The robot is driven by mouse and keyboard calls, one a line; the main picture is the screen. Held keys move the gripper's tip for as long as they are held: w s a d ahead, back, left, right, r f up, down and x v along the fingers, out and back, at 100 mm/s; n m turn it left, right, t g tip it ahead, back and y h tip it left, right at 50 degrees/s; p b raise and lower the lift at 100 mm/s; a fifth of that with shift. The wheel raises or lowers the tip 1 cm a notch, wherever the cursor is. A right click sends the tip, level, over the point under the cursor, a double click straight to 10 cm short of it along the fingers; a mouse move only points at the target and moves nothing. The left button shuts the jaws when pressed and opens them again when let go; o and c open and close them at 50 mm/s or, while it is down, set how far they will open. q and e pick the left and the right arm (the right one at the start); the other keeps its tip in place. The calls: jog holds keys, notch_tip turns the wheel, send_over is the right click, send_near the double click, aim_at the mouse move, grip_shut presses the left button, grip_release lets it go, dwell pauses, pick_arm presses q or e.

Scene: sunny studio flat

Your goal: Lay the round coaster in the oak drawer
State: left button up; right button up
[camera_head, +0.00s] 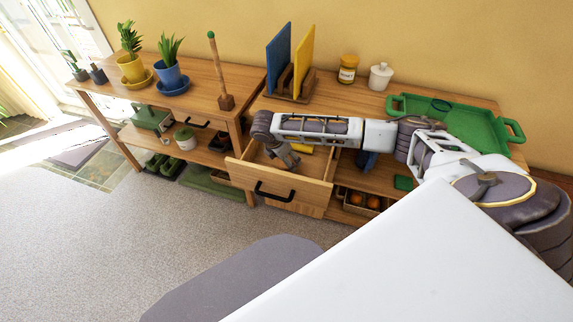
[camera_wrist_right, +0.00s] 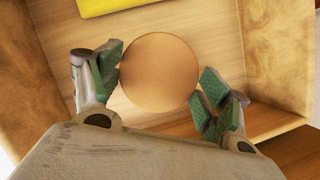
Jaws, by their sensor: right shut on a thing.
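The oak drawer (camera_head: 305,193) is pulled open from the right-hand wooden bench. My right gripper (camera_head: 286,158) reaches down into the drawer opening. In the right wrist view, the round brown coaster (camera_wrist_right: 159,72) lies flat between the green pads of my right gripper (camera_wrist_right: 163,86), which is shut on it. The drawer's pale floor (camera_wrist_right: 215,30) and side walls show around it; I cannot tell whether the coaster touches the floor. The coaster is hidden in the head view. My left gripper is not in view.
A yellow item (camera_wrist_right: 118,5) lies in the drawer near the coaster. A green tray (camera_head: 470,125), a white jar (camera_head: 381,77) and a rack with blue and yellow boards (camera_head: 302,55) stand on the bench top. Bare drawer floor lies beside the coaster.

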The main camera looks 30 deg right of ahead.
jog(key=shift+f+b, duration=0.3)
jog(key=shift+f, duration=1.6)
jog(key=o, duration=0.7)
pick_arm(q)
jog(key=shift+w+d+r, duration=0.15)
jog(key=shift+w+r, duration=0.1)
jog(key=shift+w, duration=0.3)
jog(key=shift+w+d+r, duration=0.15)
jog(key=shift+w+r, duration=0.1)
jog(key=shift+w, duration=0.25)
pick_arm(e)
jog(key=shift+o, duration=0.2)
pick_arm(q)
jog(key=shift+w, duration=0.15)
pick_arm(e)
jog(key=shift+r, duration=0.1)
